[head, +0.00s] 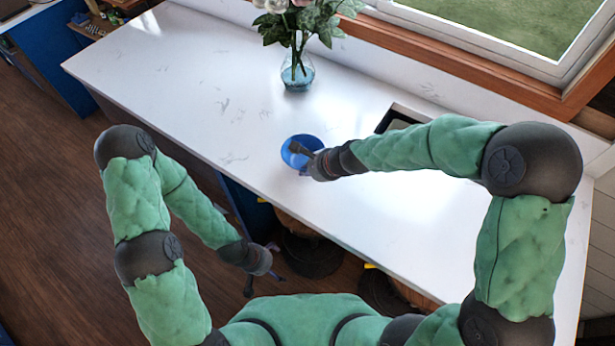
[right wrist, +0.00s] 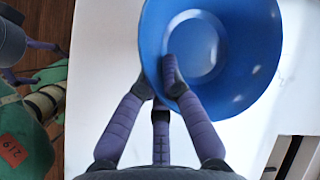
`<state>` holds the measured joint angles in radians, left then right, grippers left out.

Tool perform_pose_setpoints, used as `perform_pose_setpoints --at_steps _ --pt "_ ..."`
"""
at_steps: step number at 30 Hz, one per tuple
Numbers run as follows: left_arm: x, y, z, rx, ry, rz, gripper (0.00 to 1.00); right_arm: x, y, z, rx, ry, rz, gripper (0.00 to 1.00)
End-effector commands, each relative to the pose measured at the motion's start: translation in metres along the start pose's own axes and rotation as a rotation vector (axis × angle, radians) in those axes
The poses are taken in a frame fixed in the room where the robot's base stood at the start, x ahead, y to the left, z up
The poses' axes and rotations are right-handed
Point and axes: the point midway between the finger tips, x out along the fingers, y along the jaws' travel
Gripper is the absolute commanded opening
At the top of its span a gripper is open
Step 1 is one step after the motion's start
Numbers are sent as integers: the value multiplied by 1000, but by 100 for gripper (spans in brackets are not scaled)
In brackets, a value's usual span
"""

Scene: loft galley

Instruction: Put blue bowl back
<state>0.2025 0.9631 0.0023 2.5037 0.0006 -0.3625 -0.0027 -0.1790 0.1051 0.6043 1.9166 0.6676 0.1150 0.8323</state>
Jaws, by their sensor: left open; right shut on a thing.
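The blue bowl (head: 303,146) is over the white counter (head: 180,75), left of the dark-edged opening. In the right wrist view the bowl (right wrist: 235,40) faces the camera with its inside showing. My right gripper (head: 305,155) is shut on the bowl's near rim, with one finger inside and others outside (right wrist: 165,85). I cannot tell whether the bowl touches the counter. My left gripper (head: 262,280) is open and empty, low beside the counter's front edge.
A glass vase (head: 297,72) with flowers stands at the back of the counter, near the window. A dark-edged opening (head: 393,120) lies right of the bowl, partly hidden by my right arm. Dark round stools (head: 312,255) stand below the front edge. The counter's left part is clear.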

Motion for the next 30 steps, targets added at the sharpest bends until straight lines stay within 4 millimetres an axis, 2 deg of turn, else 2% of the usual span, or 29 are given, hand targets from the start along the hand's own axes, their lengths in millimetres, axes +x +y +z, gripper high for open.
perform_pose_setpoints --at_steps 1,5,18,21,30 --pt "9 -3 0 0 0 0 100 9 6 -4 2 0 0 0" --pt "19 -7 0 0 -1 0 100 20 12 -9 0 0 0 0" --pt "21 -8 -1 0 0 0 100 23 14 -10 1 0 -1 0" --pt "21 -7 -1 0 0 0 100 22 14 -10 1 0 1 30" --pt "20 -7 -1 0 0 0 100 22 15 -10 1 0 1 31"
